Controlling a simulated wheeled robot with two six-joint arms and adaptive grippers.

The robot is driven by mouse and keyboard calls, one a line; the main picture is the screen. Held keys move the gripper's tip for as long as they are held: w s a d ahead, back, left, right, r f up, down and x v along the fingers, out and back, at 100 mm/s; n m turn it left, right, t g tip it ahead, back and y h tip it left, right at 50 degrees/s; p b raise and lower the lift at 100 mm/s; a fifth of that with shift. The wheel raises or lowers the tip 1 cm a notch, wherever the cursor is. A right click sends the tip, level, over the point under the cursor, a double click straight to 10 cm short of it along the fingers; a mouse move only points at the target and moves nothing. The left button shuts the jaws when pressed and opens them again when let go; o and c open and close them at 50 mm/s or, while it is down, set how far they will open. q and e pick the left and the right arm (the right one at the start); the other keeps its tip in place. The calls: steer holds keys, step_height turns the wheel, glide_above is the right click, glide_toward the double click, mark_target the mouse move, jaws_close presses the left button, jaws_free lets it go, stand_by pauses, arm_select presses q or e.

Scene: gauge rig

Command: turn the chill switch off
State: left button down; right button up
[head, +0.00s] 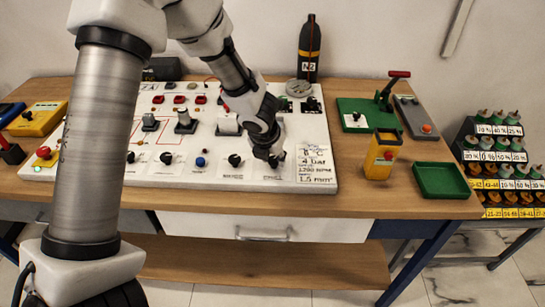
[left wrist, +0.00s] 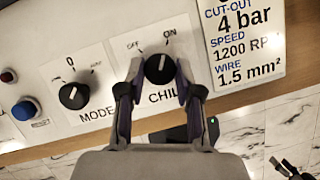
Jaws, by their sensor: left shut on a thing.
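The chill switch (left wrist: 159,69) is a round black knob on a white plate lettered CHILL, with OFF at its upper left and ON at its upper right. Its white mark seems to point up towards ON. My left gripper (left wrist: 160,88) is shut on the knob, one finger on each side. In the head view my left gripper (head: 272,158) reaches down to the right part of the white panel (head: 215,178) and largely hides the knob. A dark shape at the lower right of the left wrist view may be my right gripper; its jaws are unclear.
The mode knob (left wrist: 73,95) is left of the chill switch, with a blue button (left wrist: 24,110) further left. A lettered card (left wrist: 245,45) is close on the right. A yellow box (head: 381,155) and a green tray (head: 441,180) stand right of the panel.

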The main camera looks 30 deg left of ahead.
arm_select(q)
steer(key=shift+d+n+y, duration=0.1)
steer(key=shift+n+y, duration=0.3)
steer(key=shift+n, duration=0.8)
steer(key=n+y, duration=0.1)
steer(key=n, duration=0.1)
steer(key=shift+d+n+g, duration=0.1)
steer(key=shift+n+g, duration=0.2)
steer(key=shift+g, duration=0.1)
steer(key=n+g+y+p, duration=0.1)
steer(key=n+p, duration=0.2)
steer(key=n, duration=0.1)
steer(key=shift+w+d+r, duration=0.1)
steer(key=shift+r, duration=0.05)
steer(key=shift+w+f+n+g+p, duration=0.15)
steer(key=shift+n+g+p, duration=0.65)
steer(key=shift+n+p, duration=0.85)
steer(key=shift+f+n+y, duration=0.1)
steer(key=shift+n+y, duration=0.2)
steer(key=shift+n, duration=0.05)
steer(key=c, duration=1.1)
jaws_free()
steer(key=o, duration=0.3)
steer(key=shift+o, duration=0.2)
